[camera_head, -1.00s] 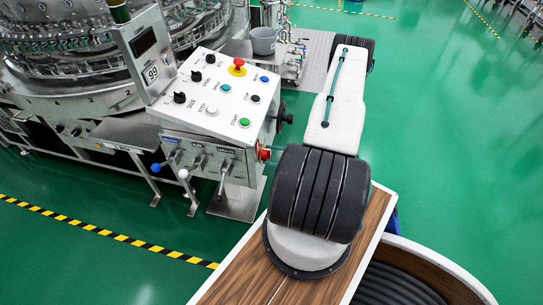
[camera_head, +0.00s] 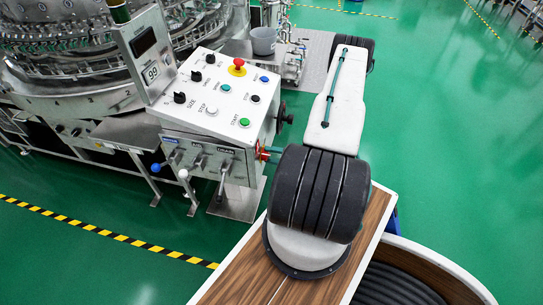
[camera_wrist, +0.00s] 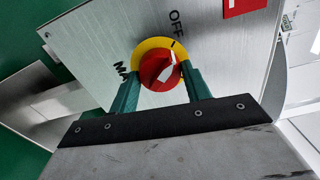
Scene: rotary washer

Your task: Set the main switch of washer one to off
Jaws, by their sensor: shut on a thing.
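The main switch (camera_wrist: 160,68) is a red rotary knob on a yellow ring, on the side of the washer's control box (camera_head: 225,100). It shows close up in the wrist view, with the label OFF above it and a partly hidden label starting "MA" to its left. The knob's white mark points up toward the tick by OFF. My gripper (camera_wrist: 163,84) has its two teal fingers either side of the knob, shut on it. In the head view my arm hides most of the switch; a bit of red (camera_head: 261,149) and a teal finger show at the box's side.
The control box top carries a red emergency button (camera_head: 238,65), a green start button (camera_head: 245,122) and several black knobs. A black handwheel (camera_head: 282,117) sticks out of the box's side near my arm. Levers (camera_head: 186,174) hang at its front. Green floor is clear at right.

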